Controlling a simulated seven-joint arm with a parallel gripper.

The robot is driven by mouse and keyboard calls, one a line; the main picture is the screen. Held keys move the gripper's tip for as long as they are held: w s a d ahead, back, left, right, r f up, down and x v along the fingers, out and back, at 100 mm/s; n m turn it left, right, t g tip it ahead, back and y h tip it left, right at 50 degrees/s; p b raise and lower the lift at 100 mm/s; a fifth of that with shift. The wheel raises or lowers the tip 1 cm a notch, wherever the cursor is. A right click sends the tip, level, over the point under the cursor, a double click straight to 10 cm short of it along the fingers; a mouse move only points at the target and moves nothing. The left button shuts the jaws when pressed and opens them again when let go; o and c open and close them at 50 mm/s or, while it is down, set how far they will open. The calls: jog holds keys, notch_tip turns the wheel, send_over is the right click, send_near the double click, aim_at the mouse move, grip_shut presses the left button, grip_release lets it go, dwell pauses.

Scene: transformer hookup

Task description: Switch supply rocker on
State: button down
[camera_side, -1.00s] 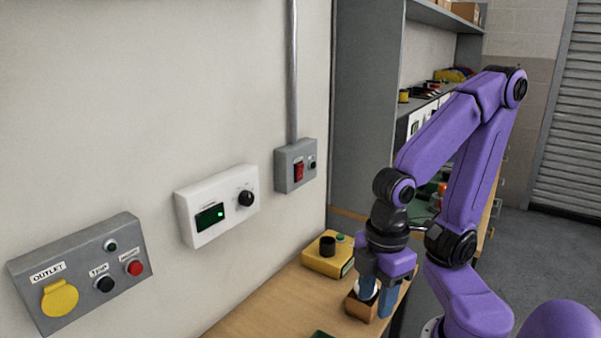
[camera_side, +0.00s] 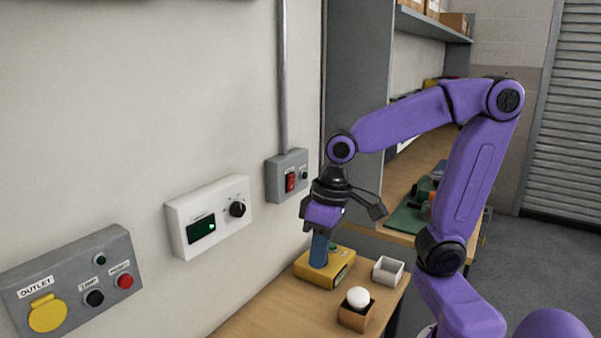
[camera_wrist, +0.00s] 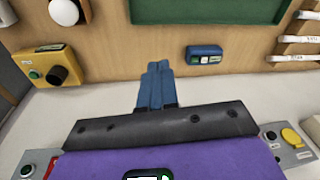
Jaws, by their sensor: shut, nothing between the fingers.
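The supply rocker (camera_side: 290,182) is a red switch on a small grey wall box (camera_side: 272,180), below a vertical conduit. Its on or off position is too small to tell. A small dark round part sits to its right on the box. My gripper (camera_side: 318,262) points down, with its blue fingers shut and empty. In the side view it is below and to the right of the rocker, in front of the yellow box. The wrist view shows the closed fingers (camera_wrist: 158,68) together. A bit of red (camera_wrist: 52,170) shows at that view's lower left edge, mostly hidden.
A yellow box (camera_side: 338,270) with a black knob, a brown holder (camera_side: 352,319) with a white ball, and an open white tray (camera_side: 388,272) stand on the bench. A white display unit (camera_side: 178,235) and a grey outlet panel (camera_side: 65,275) are on the wall. A blue device (camera_wrist: 204,55) lies on the bench.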

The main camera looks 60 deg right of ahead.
aim_at(292, 182)
jog(key=w+d+r+m+t, duration=0.2)
jog(key=w+d+r+m, duration=0.5)
jog(key=w+d+m, duration=0.35)
jog(key=d+r+m+t, duration=0.1)
jog(key=d+r+m, duration=0.2)
jog(key=d+m, duration=0.2)
jog(key=d+r+m+t+h, duration=0.1)
jog(key=d+r+m, duration=0.2)
jog(key=d, duration=0.4)
jog(key=shift+w+d+m, duration=0.3)
jog(key=shift+w+m, duration=0.05)
jog(key=shift+m, duration=0.5)
jog(key=w+f, duration=0.8)
jog(key=shift+f, duration=0.3)
jog(key=shift+w, duration=0.1)
